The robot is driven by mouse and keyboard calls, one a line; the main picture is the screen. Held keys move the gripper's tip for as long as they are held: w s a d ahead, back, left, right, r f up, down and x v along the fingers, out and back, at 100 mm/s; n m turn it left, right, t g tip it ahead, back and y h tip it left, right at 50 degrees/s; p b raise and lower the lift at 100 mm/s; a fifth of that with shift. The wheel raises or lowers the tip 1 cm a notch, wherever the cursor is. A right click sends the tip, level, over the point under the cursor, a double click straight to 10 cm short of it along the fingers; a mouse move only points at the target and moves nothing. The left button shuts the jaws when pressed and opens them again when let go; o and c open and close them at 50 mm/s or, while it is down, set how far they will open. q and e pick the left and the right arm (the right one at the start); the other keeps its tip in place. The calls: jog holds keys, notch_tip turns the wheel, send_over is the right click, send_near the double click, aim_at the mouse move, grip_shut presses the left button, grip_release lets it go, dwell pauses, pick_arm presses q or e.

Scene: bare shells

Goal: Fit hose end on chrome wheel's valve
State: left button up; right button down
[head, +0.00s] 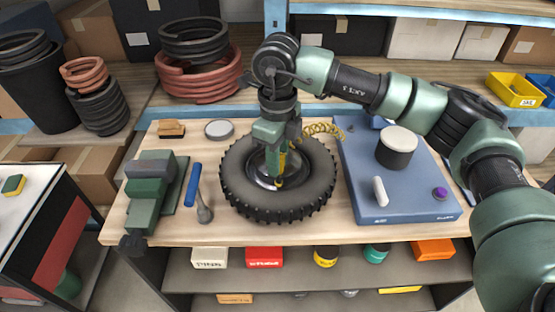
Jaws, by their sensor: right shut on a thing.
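A wheel with a chrome rim and a knobby black tyre (237,190) lies flat in the middle of the wooden bench. My right gripper (275,158) points down over the wheel's centre and is shut on the yellow hose end (281,166). The hose end's dark tip is low at the front part of the rim. I cannot tell whether it touches the valve, which is hidden or too small to make out. A yellow coiled hose (323,129) runs from the gripper to the right, toward the blue compressor unit (405,205). My left gripper is out of view.
A green vise (150,195), a blue-handled tool (193,184), a brush (172,129) and a round grey tin (219,129) are on the bench's left. The compressor carries a black cylinder with a white top (397,148). Bare wood shows along the front edge.

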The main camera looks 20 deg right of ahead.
jog(key=shift+f+b, duration=0.1)
jog(key=shift+b, duration=0.25)
dwell(0.7)
jog(key=shift+f+b, duration=0.75)
jog(key=shift+b, duration=0.1)
dwell(0.5)
jog(key=shift+f+b, duration=0.25)
jog(key=shift+b, duration=0.1)
jog(key=shift+f+b, duration=0.3)
jog(key=shift+b, duration=0.2)
dwell(0.4)
jog(key=c, duration=0.6)
grip_release()
jog(key=shift+r, duration=0.2)
dwell(0.4)
jog(key=shift+r+p, duration=0.6)
jog(key=shift+r, duration=0.7)
